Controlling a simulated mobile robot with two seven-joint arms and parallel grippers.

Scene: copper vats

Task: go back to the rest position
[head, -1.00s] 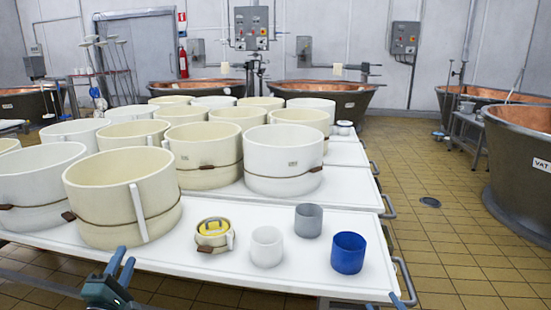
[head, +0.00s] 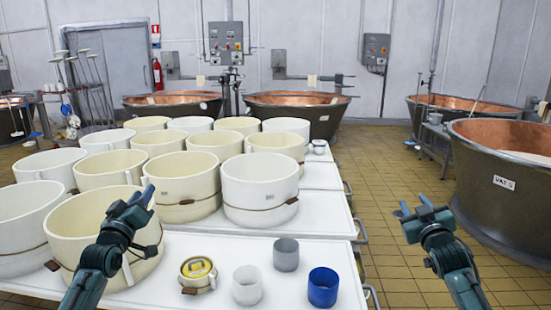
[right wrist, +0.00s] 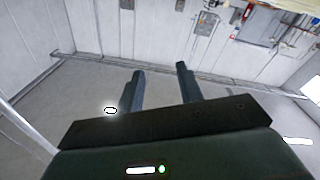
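My left gripper (head: 138,200) is raised in front of a large cream mould at the left of the table. Its fingers look a little apart, and nothing shows between them. My right gripper (head: 413,207) is raised over the tiled floor, right of the table and left of the large vat. In the right wrist view its two fingers (right wrist: 158,88) stand apart with nothing between them, pointing toward the grey wall. Both forearms come up from the bottom of the head view.
The white table (head: 215,250) holds several cream and white moulds, a small yellow-topped mould (head: 198,270), a white cup (head: 247,286), a grey cup (head: 286,255) and a blue cup (head: 323,288). A copper vat (head: 500,180) stands at right. Tiled floor (head: 385,195) lies open between.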

